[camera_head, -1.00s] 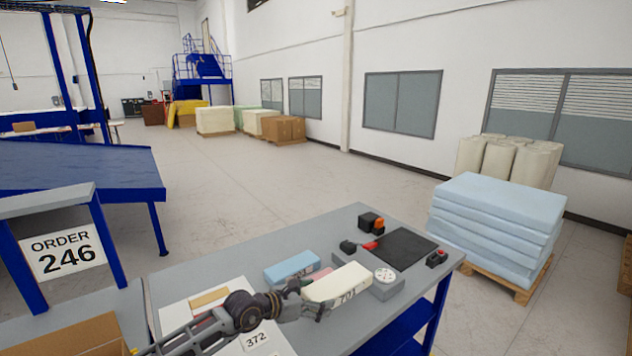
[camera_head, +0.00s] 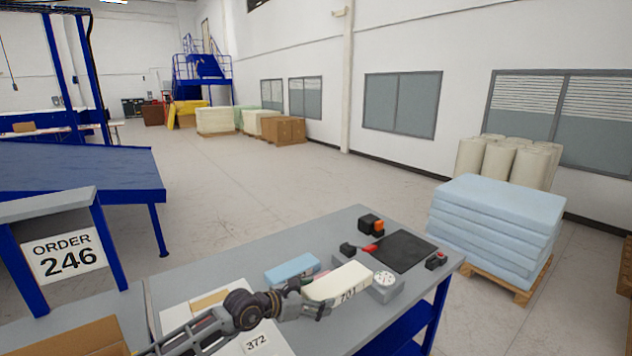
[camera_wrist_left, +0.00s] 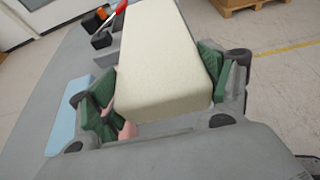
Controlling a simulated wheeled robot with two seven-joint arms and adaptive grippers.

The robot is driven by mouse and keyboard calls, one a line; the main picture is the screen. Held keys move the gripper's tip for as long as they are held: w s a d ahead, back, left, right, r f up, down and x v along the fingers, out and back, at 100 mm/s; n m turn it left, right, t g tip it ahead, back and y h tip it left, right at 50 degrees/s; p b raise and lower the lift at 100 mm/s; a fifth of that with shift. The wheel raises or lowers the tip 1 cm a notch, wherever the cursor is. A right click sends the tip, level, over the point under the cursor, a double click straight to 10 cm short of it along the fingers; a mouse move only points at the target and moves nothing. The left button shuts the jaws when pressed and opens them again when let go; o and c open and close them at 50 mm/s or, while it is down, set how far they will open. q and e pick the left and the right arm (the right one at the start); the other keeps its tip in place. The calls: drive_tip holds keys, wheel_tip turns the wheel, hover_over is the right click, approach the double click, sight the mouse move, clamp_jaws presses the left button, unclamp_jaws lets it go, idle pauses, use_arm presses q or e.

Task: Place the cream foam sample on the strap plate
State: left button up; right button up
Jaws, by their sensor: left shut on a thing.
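The cream foam sample (camera_head: 338,283), a long block with a printed number on its near side, is held by my left gripper (camera_head: 314,300), which is shut on it. In the left wrist view the foam (camera_wrist_left: 158,50) lies between the green finger pads of my left gripper (camera_wrist_left: 160,85) and stretches away from it. The flat black plate (camera_head: 403,250) on the bench, which looks like the strap plate, is bare and lies behind and right of the foam. The foam hides part of the grey base beside it. My right gripper is not in view.
A blue foam block (camera_head: 291,268) and a partly hidden pink block lie left of the cream foam.

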use_arm(q)
drive_tip(key=shift+r+p, duration=0.85)
drive_tip(key=shift+r, duration=0.55)
drive_tip(key=shift+r+p, duration=0.65)
drive_tip(key=shift+r, duration=0.45)
drive_tip(key=shift+f+b, duration=1.15)
drive_tip(key=shift+f, duration=0.6)
drive_tip(key=b, duration=0.4)
hover_over(315, 335)
drive_tip(key=shift+d+f, duration=0.1)
drive_tip(key=shift+f, duration=2.35)
drive_tip(key=shift+f+b, duration=2)
drive_tip(key=shift+f, duration=0.8)
drive_tip(key=shift+f+b, duration=0.3)
drive_tip(key=shift+f, duration=0.1)
drive_tip(key=shift+f+b, duration=0.55)
drive_tip(key=shift+f, duration=0.05)
drive_tip(key=shift+f+b, duration=0.7)
drive_tip(key=shift+f, duration=0.3)
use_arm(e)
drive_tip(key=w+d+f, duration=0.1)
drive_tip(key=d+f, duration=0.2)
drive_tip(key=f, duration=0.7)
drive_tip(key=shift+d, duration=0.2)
